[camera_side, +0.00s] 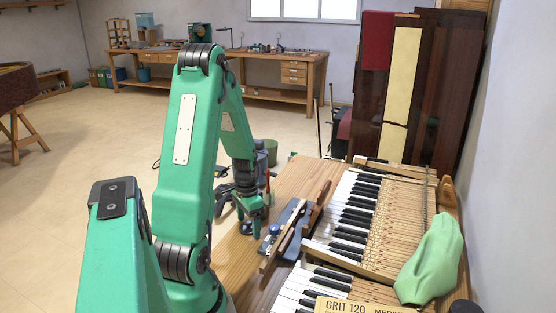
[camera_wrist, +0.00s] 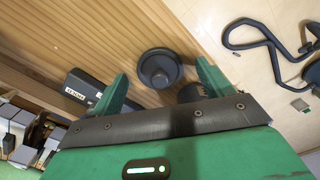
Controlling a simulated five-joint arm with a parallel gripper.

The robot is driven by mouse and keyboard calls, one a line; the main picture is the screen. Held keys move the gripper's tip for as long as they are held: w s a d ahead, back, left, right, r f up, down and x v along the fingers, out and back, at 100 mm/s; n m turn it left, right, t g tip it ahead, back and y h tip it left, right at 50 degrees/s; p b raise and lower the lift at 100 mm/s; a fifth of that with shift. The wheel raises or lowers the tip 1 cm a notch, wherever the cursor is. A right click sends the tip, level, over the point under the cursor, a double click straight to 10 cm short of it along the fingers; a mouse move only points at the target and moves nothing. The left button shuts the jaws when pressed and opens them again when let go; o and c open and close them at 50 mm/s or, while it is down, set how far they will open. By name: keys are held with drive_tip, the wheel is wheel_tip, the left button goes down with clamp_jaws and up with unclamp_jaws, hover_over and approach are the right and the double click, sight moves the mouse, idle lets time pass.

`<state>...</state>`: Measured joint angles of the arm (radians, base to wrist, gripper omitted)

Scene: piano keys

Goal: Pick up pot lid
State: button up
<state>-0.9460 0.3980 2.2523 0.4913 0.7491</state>
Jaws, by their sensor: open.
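The pot lid (camera_wrist: 158,72) is a dark grey round disc with a raised knob in its middle. It lies on the wooden bench near the edge in the wrist view, ahead of and between my two green fingers. In the side view a small dark round piece (camera_side: 246,228), which looks like the lid, shows beside my gripper (camera_side: 254,216). My gripper points down, open and empty. I cannot tell how high the fingertips are above the lid.
A dark labelled box (camera_wrist: 88,90) lies left of the lid in the wrist view. Another dark round item (camera_wrist: 190,93) is partly hidden by my gripper. Piano keys (camera_side: 350,215), a green cloth (camera_side: 432,260) and a sandpaper pack (camera_side: 350,306) lie on the right. The floor (camera_wrist: 205,20) drops beyond the bench edge.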

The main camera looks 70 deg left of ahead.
sight(250, 222)
idle(0.5)
drive_tip(key=c, duration=1)
drive_tip(key=shift+r, duration=0.1)
drive_tip(key=shift+c, duration=0.2)
drive_tip(key=shift+r, duration=0.75)
drive_tip(key=r, duration=0.2)
drive_tip(key=shift+w+d+r, duration=0.15)
drive_tip(key=shift+d+r, duration=0.2)
drive_tip(key=shift+r, duration=0.05)
drive_tip(key=w+d+r, duration=0.4)
drive_tip(key=d+r, duration=0.2)
drive_tip(key=d, duration=0.4)
drive_tip(key=shift+w+r, duration=0.15)
drive_tip(key=shift+r, duration=0.05)
drive_tip(key=shift+a, duration=0.1)
